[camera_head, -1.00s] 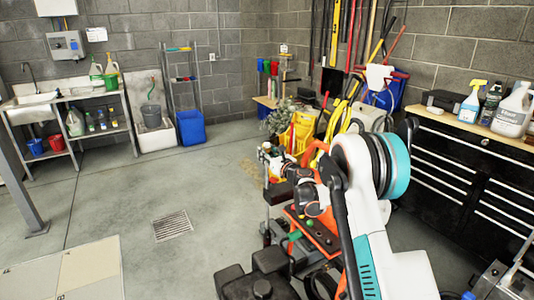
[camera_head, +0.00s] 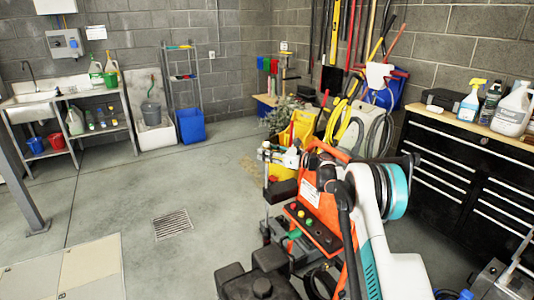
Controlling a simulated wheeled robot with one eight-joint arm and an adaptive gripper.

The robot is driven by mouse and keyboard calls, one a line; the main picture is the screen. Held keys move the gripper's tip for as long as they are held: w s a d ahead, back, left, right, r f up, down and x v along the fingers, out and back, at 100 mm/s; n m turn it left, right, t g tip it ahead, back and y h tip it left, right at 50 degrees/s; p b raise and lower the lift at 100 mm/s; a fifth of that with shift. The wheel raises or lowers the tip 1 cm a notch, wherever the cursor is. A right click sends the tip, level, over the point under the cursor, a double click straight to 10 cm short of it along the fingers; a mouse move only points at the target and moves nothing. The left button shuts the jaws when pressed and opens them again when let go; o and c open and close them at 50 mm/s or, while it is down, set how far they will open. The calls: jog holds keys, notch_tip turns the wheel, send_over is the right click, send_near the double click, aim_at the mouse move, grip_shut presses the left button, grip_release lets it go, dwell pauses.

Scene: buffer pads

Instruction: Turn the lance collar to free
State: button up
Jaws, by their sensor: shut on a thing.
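An orange machine with a sloping button panel (camera_head: 315,228) stands at the lower middle, with red, yellow and green knobs on it. A grey upright with small white and dark fittings (camera_head: 266,165) rises at its left side. I cannot make out the lance collar or which way it is turned. My white arm with a teal ring (camera_head: 396,192) reaches over the machine's right side and covers part of it.
A black drawer cabinet (camera_head: 455,165) with bottles on top stands at the right. Yellow bins, coiled hoses and a plant crowd behind the machine. A floor drain (camera_head: 172,224) lies at the left, where the floor is mostly clear. A sink bench stands far left.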

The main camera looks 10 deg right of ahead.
dwell(0.4)
jog(key=o, duration=1.1)
jog(key=shift+c, duration=0.2)
